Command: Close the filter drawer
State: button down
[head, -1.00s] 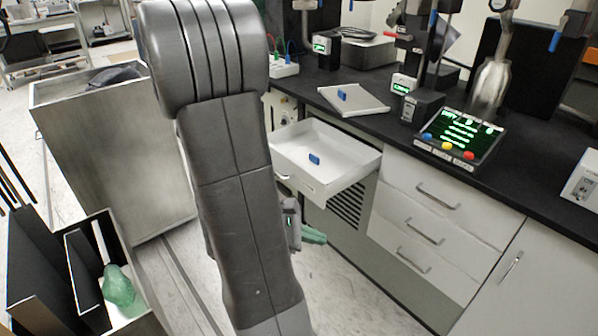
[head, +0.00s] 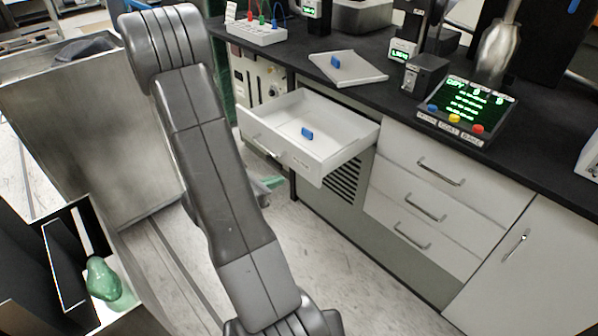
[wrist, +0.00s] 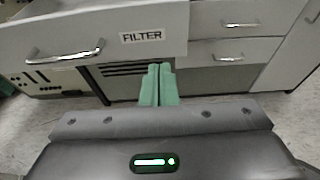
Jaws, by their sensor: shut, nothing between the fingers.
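The filter drawer (head: 330,152) is pulled well out of the cabinet below the counter. A blue block (head: 307,133) lies inside it. In the wrist view the drawer's white front (wrist: 215,22) fills the upper left, with a FILTER label and a metal handle (wrist: 64,53) left of the label. My gripper (wrist: 158,72) has its green fingers together and empty, pointing toward the drawer front near its lower edge. I cannot tell whether the fingertips touch it. In the head view my gripper (head: 270,182) is mostly hidden behind my arm, below and left of the drawer.
Closed drawers (head: 440,170) stand right of the filter drawer. The black counter (head: 400,112) above holds a white tray (head: 347,70), a display with coloured buttons (head: 466,108) and other devices. A grey metal bin (head: 80,130) stands at left. Floor is clear in front of the cabinets.

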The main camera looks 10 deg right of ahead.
aim_at(308, 168)
jog(key=x, duration=0.7)
jog(key=shift+w+d+r+b, duration=0.2)
jog(key=shift+d+b, duration=0.15)
jog(key=shift+d, duration=0.05)
jog(key=shift+w+d, duration=0.45)
jog(key=shift+d, duration=0.1)
jog(key=shift+w+d, duration=0.3)
jog(key=shift+d, duration=0.15)
jog(key=w+d+b, duration=0.2)
jog(key=w+d, duration=0.3)
jog(key=d, duration=0.2)
jog(key=w+d+b, duration=0.3)
jog(key=w+d, duration=0.2)
jog(key=d, duration=0.2)
jog(key=w+d+b, duration=0.2)
jog(key=w+d, duration=0.3)
jog(key=d, duration=0.2)
jog(key=shift+w, duration=0.2)
jog(key=shift+w+d+r, duration=0.15)
jog(key=shift+d+r, duration=0.05)
jog(key=shift+r, duration=0.1)
